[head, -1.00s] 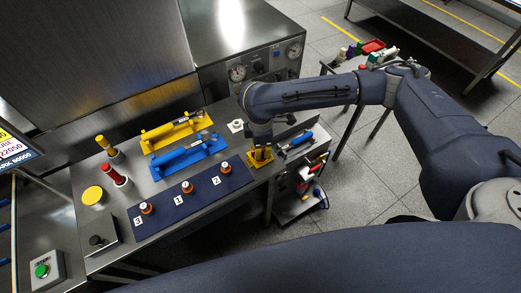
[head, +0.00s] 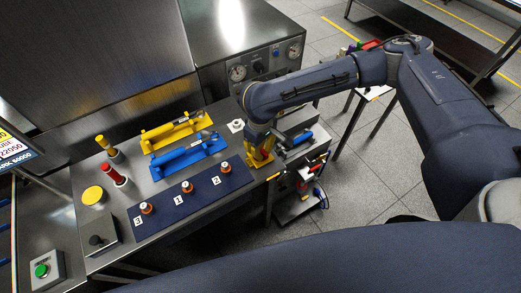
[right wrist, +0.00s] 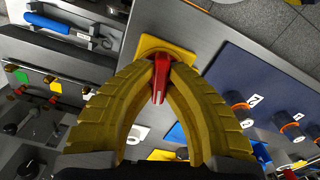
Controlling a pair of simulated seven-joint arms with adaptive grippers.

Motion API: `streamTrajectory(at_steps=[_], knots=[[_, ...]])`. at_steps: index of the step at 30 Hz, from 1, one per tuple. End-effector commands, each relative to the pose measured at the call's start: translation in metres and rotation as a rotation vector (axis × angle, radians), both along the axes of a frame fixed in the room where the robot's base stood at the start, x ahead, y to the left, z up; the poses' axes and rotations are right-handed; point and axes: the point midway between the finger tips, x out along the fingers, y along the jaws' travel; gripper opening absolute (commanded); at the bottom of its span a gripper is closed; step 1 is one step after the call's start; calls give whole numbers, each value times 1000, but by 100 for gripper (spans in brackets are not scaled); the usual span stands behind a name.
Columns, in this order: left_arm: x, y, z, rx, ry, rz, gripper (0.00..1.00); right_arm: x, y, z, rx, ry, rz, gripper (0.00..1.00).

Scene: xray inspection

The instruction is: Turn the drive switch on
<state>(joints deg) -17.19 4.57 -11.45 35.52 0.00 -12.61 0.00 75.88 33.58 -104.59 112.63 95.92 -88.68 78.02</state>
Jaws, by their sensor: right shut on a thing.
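The drive switch shows in the right wrist view as a red lever (right wrist: 160,80) on a yellow plate (right wrist: 150,46) near the edge of the steel bench. My right gripper (right wrist: 162,64) has its yellow ribbed fingers bowed around the lever, with the tips closed on it. In the head view the right gripper (head: 260,160) is low at the bench's right front corner, and its fingers and wrist hide the lever there. My left gripper is not in view.
A blue panel (head: 208,196) with several numbered orange-based knobs lies left of the gripper. Blue (head: 188,157) and yellow (head: 172,133) hand pumps stand behind it. A tool rack (head: 312,172) hangs at the bench's right side. Open floor lies beyond.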

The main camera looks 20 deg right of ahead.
Motion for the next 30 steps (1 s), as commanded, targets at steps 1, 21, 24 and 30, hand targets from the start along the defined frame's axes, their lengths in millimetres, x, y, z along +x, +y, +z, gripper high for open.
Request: streamTrajectory(at_steps=[1,21,24,30], knots=[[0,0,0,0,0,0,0,1,0,0,0,-2,-35,0],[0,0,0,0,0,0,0,1,0,0,1,-2,-296,0],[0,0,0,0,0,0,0,1,0,0,1,-2,-300,0],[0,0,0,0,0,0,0,1,0,0,1,-2,-301,0]])
